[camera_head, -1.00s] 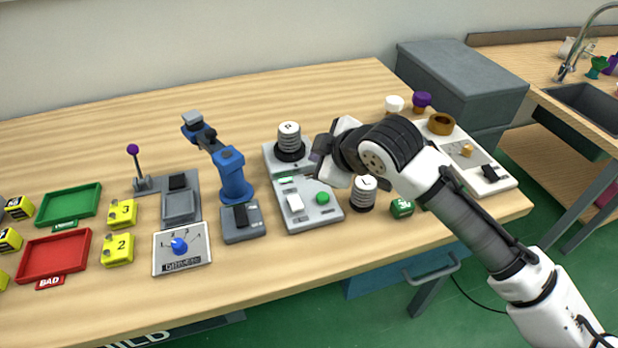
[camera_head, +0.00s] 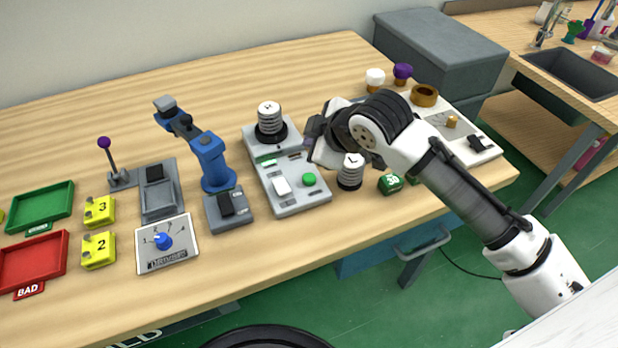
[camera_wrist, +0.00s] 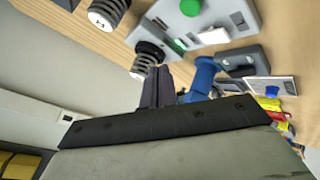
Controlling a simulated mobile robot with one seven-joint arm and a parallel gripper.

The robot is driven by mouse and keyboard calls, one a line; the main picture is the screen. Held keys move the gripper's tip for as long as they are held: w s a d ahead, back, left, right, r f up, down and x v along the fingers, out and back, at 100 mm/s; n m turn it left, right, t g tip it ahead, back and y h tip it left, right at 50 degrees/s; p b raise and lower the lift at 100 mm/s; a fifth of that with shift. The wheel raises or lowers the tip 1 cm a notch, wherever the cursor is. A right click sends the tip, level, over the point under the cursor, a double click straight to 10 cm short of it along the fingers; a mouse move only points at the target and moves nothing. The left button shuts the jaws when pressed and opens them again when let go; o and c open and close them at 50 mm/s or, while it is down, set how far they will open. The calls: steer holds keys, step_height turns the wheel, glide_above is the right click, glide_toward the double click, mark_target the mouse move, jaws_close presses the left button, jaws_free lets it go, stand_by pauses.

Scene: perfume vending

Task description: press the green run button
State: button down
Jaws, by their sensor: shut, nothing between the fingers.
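The green run button (camera_head: 309,179) is a round green dome on the light grey control panel (camera_head: 303,199), beside a white rocker switch (camera_head: 282,186). In the wrist view the button (camera_wrist: 190,7) is at the top edge, partly cut off. My gripper (camera_head: 314,132) is above and behind the button, apart from it, beside the ribbed cylinder on the panel's far end. In the wrist view its two dark fingers (camera_wrist: 157,86) are together and empty. The button is not covered in the head view.
A ribbed white cylinder (camera_head: 269,118) stands on the panel's far end, and another (camera_head: 350,170) stands right of the panel. A blue arm-like device (camera_head: 208,155) is to the left. A green die-like block (camera_head: 390,183) lies to the right.

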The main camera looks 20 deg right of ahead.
mark_target(313, 180)
step_height(313, 180, down, 7)
steer(key=b, duration=0.5)
steer(key=shift+f, duration=0.2)
steer(key=shift+f, duration=0.15)
stand_by(1.5)
steer(key=shift+f+b, duration=0.3)
steer(key=shift+b, duration=0.2)
